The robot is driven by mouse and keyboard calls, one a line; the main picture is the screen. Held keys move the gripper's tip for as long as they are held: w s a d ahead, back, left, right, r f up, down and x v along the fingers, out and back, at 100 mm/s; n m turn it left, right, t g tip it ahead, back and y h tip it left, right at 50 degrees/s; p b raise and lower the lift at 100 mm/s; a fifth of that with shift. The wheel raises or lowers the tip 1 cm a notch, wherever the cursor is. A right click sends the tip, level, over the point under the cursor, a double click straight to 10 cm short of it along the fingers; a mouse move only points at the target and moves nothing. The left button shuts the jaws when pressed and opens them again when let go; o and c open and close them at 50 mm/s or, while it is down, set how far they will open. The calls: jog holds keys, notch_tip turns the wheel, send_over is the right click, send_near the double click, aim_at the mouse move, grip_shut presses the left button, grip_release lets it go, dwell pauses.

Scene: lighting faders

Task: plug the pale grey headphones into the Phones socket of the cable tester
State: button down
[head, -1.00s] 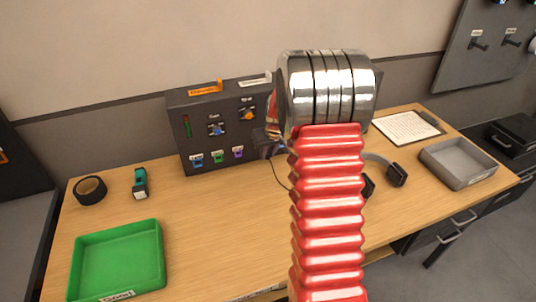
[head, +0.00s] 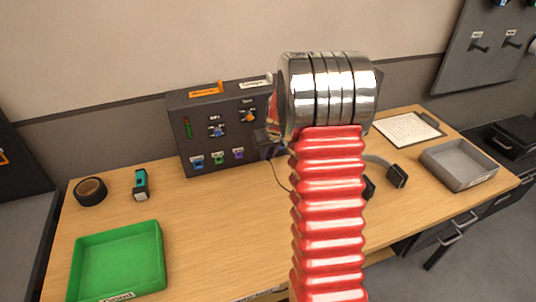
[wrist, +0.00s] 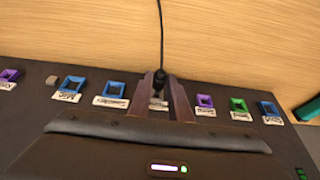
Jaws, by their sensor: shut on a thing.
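The cable tester (head: 205,110) is a dark upright box on the back of the desk, with coloured sockets and label plates. The pale grey headphones (head: 377,160) lie on the desk to its right, partly hidden by my arm. My gripper (wrist: 161,82) is shut on the black headphone plug (wrist: 161,77), whose thin cable (wrist: 161,30) runs away over the desk. The jaws are at the socket row, between the blue Speakers socket (wrist: 114,90) and a purple socket (wrist: 204,101). They cover the socket and most of the label there. I cannot tell whether the plug is inside a socket.
A green tray (head: 117,262), a tape roll (head: 91,190) and a small teal-topped item (head: 140,184) are at the left. A grey tray (head: 460,166) and a clipboard (head: 408,128) are at the right. The desk's middle front is clear.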

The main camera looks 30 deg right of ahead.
jog(key=shift+w+d, duration=0.2)
jog(key=shift+w, duration=0.65)
dwell(0.9)
jog(key=shift+w+d+r, duration=0.1)
jog(key=shift+w, duration=0.15)
dwell(1.1)
jog(key=c, duration=1.5)
grip_release()
jog(key=shift+c, duration=0.2)
jog(key=v, duration=1.3)
jog(key=shift+s+r, duration=0.2)
